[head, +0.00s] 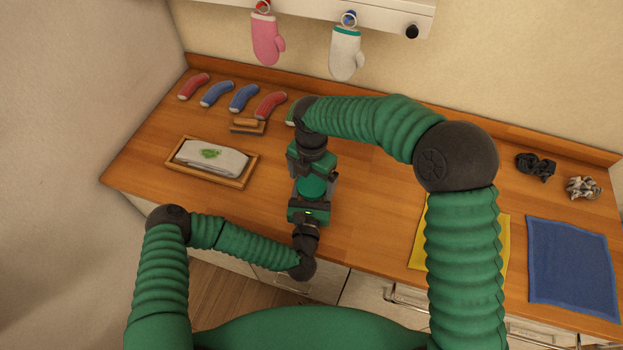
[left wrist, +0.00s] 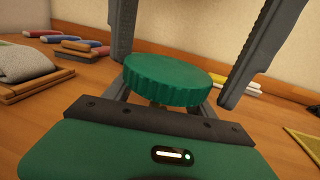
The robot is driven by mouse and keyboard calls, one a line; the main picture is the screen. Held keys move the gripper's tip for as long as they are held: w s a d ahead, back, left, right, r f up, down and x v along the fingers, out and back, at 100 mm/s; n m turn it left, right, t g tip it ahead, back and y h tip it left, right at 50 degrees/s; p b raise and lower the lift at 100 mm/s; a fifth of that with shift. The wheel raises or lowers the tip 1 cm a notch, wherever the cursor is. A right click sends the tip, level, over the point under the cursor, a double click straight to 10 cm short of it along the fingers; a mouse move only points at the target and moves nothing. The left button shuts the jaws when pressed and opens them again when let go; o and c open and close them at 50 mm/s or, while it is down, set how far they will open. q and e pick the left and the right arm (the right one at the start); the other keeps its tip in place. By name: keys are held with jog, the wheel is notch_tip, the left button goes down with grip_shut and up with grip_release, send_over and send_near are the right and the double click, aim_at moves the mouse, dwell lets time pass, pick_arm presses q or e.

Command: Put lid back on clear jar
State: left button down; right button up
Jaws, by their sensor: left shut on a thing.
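The green ribbed lid (left wrist: 167,80) lies level in the left wrist view, above the grey fingers of my left gripper (left wrist: 160,104). In the head view the lid is the round green disc (head: 313,186) between my two grippers. My right gripper (left wrist: 185,62) comes down from above. Its two dark fingers are spread wide on either side of the lid, with gaps, and look empty.
A wooden tray (head: 247,182) with a folded cloth stands left of the grippers, with several red and blue socks (head: 243,98) behind. A yellow cloth (head: 417,253), a blue cloth (head: 570,268) and dark scrunchies (head: 536,166) lie right. Mitts (head: 346,55) hang on the wall.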

jog(key=shift+r, duration=2.3)
jog(key=shift+c, duration=0.3)
notch_tip(320, 180, up, 2)
jog(key=shift+r+n, duration=0.25)
jog(key=shift+n, duration=0.95)
jog(key=shift+d+r+n, duration=0.1)
jog(key=shift+r+n, duration=0.3)
jog(key=shift+r, duration=0.1)
jog(key=shift+f, duration=0.1)
